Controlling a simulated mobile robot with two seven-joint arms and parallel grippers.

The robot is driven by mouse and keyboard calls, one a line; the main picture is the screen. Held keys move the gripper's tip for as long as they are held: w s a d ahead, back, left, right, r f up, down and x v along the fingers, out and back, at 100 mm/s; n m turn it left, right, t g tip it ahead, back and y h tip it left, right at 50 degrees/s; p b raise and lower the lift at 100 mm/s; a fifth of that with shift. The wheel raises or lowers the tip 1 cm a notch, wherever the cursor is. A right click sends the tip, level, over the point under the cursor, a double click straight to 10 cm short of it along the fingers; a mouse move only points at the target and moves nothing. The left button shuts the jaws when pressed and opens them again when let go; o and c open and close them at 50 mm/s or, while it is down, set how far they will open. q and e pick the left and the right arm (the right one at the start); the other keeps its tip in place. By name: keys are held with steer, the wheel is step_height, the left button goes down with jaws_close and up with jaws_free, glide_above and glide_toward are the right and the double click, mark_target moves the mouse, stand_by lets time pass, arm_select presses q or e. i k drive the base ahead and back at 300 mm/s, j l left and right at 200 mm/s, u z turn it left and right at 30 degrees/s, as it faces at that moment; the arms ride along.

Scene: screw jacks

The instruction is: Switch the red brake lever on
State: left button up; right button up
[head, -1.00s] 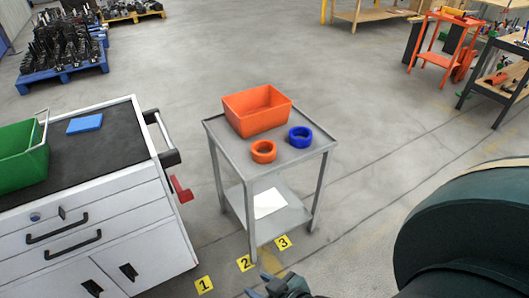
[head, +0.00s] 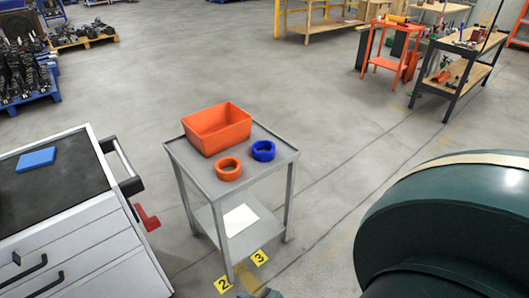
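The red brake lever (head: 147,218) sticks out from the right side of the white tool cart (head: 88,225), low and just below the cart's black push handle. Only a sliver of a dark gripper (head: 268,293) shows at the bottom edge, well to the right of the lever and apart from it. I cannot tell which hand it belongs to or whether it is open or shut. A large dark green arm part of mine (head: 450,225) fills the lower right.
A grey side table (head: 265,185) stands right of the cart, holding an orange bin (head: 217,130), an orange ring (head: 228,169) and a blue ring (head: 263,151). Floor markers 2 (head: 223,284) and 3 (head: 259,257) lie by its legs. Open floor lies behind it.

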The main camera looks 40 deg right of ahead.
mark_target(150, 224)
steer(key=i+u, duration=0.45)
steer(key=i, duration=0.4)
steer(key=i+j, duration=0.05)
